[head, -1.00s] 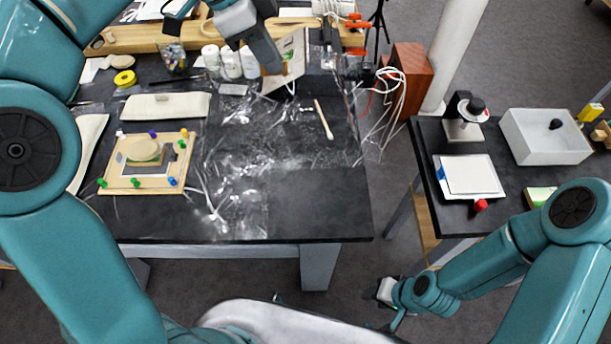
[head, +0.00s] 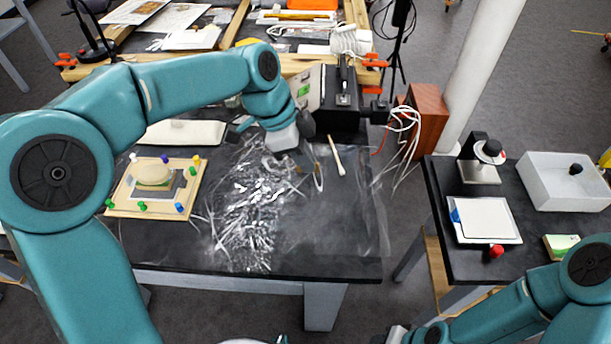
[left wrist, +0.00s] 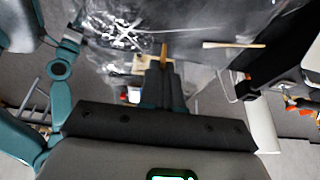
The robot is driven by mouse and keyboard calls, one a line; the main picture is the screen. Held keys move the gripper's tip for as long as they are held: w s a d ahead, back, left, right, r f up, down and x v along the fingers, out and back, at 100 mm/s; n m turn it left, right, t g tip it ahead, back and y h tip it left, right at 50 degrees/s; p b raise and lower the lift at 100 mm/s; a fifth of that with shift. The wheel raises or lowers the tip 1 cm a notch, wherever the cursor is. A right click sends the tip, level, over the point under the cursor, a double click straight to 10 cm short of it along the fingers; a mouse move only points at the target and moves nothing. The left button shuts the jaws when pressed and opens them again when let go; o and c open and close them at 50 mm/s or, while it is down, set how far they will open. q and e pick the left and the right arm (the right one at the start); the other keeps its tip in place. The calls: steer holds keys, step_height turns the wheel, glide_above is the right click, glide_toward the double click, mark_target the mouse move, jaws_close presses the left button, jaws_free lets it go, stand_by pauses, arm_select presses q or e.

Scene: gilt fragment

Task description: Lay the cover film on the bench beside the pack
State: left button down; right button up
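The cover film is a clear, crinkled, glinting sheet (head: 250,215) on the black bench, right of the pack; it also shows in the left wrist view (left wrist: 120,30). The pack is a tan board (head: 125,200) with coloured knobs around its edge and a pale oval piece on top. My left gripper (head: 300,163) is low over the film's far part. In the left wrist view its dark fingers (left wrist: 163,66) look close together, with a narrow tan piece at their tips; whether they grip it is unclear. My right gripper (head: 397,334) is partly cut off at the bottom.
A pale stick (head: 336,155) lies right of my left gripper. A black box (head: 342,100) stands behind it, and a pale pad (head: 180,133) lies behind the pack. A side bench (head: 445,210) at right holds a white tray (head: 565,183).

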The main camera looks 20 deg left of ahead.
mark_target(301, 171)
arm_select(q)
step_height(301, 171, down, 4)
steer(key=shift+d+f, duration=0.1)
steer(key=shift+f, duration=0.55)
steer(key=shift+f+b, duration=0.6)
steer(key=shift+b, duration=0.05)
steer(key=c, duration=1.3)
jaws_free()
steer(key=shift+c, duration=0.2)
steer(key=shift+r, duration=0.25)
steer(key=p+v, duration=0.1)
steer(key=v, duration=1.1)
steer(key=shift+s+r, duration=0.1)
steer(key=shift+r, duration=0.3)
